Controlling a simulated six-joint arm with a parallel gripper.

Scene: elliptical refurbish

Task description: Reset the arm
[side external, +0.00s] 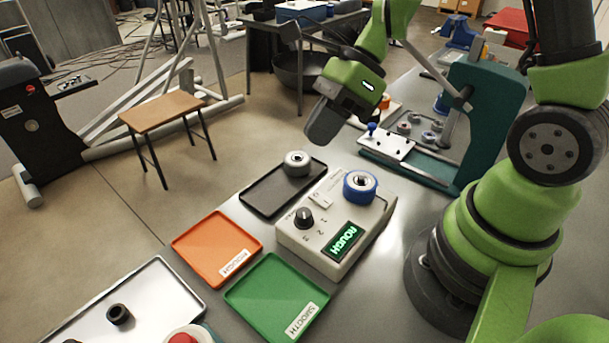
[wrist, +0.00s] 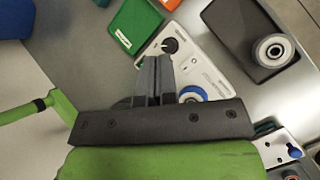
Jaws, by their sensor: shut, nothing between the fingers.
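My gripper (side external: 326,124) hangs in the air above and behind the tester box, apart from everything on the table. In the wrist view its two dark fingers (wrist: 154,75) are together with nothing between them. The beige tester box (side external: 312,236) has a black knob, and its green display reads ROUGH. A blue-rimmed wheel (side external: 360,187) sits on top of the box; it also shows in the wrist view (wrist: 192,94), partly hidden by my gripper.
A grey wheel (side external: 297,163) sits in a black tray (side external: 262,197). An orange ROUGH tray (side external: 212,243) and a green SMOOTH tray (side external: 270,296) are empty. A white tray (side external: 160,290) holds a small black ring. A teal-framed fixture (side external: 488,98) stands behind the box.

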